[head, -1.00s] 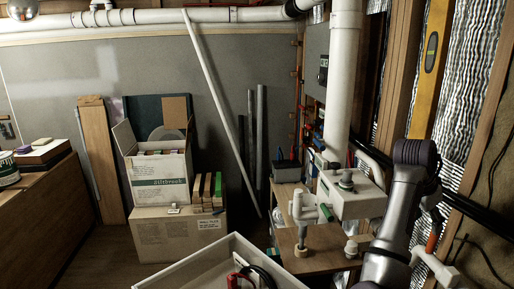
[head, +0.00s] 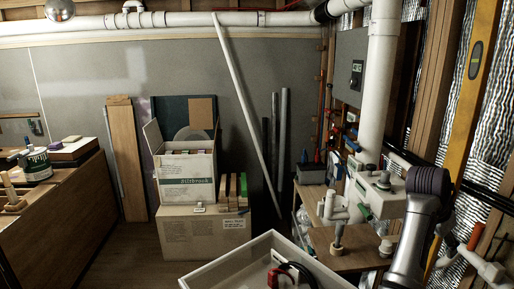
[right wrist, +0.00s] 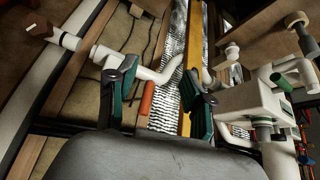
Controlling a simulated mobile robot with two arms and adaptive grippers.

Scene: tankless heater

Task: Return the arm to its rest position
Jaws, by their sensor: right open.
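My right arm (head: 412,238) shows at the lower right of the head view, in front of the white heater unit (head: 376,194). Its gripper is not clear in that view. In the right wrist view my right gripper (right wrist: 160,98) is open, its two green-and-black fingers well apart. Nothing is held between them. Behind the gap I see white pipe, an orange cylinder (right wrist: 147,98) and silver foil on the wall. The heater unit also shows to the right of the fingers in the right wrist view (right wrist: 255,104). My left gripper is not in view.
A white tray (head: 225,268) with red and black items is at the bottom centre. Cardboard boxes (head: 205,232) stand by the back wall. A wooden bench (head: 65,215) is at left. Floor shows between bench and boxes.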

